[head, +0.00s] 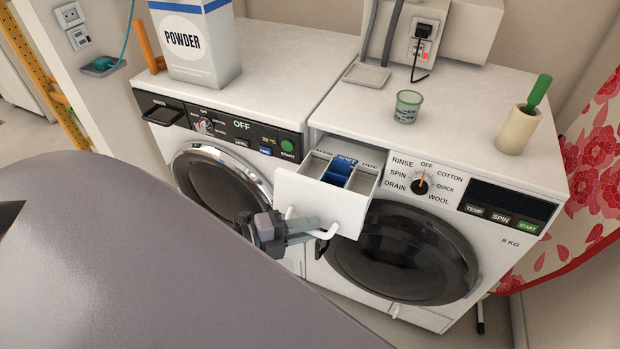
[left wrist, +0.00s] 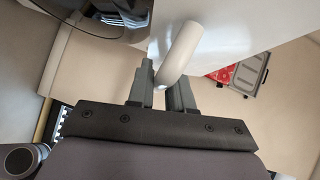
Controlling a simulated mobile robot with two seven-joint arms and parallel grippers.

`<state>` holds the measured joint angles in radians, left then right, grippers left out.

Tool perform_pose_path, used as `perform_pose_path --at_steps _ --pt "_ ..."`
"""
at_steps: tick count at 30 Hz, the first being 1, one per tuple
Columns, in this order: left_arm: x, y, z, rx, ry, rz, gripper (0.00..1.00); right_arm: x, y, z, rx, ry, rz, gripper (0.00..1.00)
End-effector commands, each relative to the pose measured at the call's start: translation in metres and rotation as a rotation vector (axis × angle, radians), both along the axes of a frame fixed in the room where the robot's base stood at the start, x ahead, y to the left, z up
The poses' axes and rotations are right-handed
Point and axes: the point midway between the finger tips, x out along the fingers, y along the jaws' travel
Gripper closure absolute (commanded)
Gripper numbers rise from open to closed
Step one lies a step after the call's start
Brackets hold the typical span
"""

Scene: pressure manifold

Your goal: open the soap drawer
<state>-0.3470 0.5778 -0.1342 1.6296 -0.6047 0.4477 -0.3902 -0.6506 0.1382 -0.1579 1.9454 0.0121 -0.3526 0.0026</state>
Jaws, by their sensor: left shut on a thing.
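The soap drawer (head: 318,201) of the right washing machine is pulled out and shows its compartments, one with a blue insert (head: 340,172). My left gripper (head: 290,228) is at the drawer's front, shut on its white curved handle (head: 328,230). In the left wrist view the handle (left wrist: 180,52) passes between the two fingers (left wrist: 163,88) of the left gripper. My right gripper is not in view.
A second washing machine (head: 225,135) stands at left with a powder box (head: 197,42) on top. A measuring cup (head: 408,106) and a white holder with a green-handled tool (head: 518,130) stand on the right machine. Its round door (head: 402,255) is below the drawer.

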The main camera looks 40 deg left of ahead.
Motion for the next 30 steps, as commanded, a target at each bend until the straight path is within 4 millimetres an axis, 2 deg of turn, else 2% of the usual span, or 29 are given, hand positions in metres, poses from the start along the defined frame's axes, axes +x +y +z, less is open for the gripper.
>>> perform_pose_path --at_steps 14,15,17,26,30 --pt "-0.0033 -0.0004 0.0004 0.0 -0.001 0.0 1.0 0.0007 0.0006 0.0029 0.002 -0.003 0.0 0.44" --pt "-0.0032 -0.0005 0.0004 0.0 -0.001 0.0 0.77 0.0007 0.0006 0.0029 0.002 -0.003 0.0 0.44" --pt "-0.0031 -0.0004 0.0005 0.0 -0.001 0.0 0.6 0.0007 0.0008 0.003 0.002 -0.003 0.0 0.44" --pt "-0.0038 -0.0001 0.0003 0.001 -0.001 0.0 0.6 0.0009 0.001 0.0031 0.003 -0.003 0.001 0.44" --pt "-0.0113 0.0041 0.0003 0.001 0.002 0.001 0.6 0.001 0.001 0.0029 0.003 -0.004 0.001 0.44"
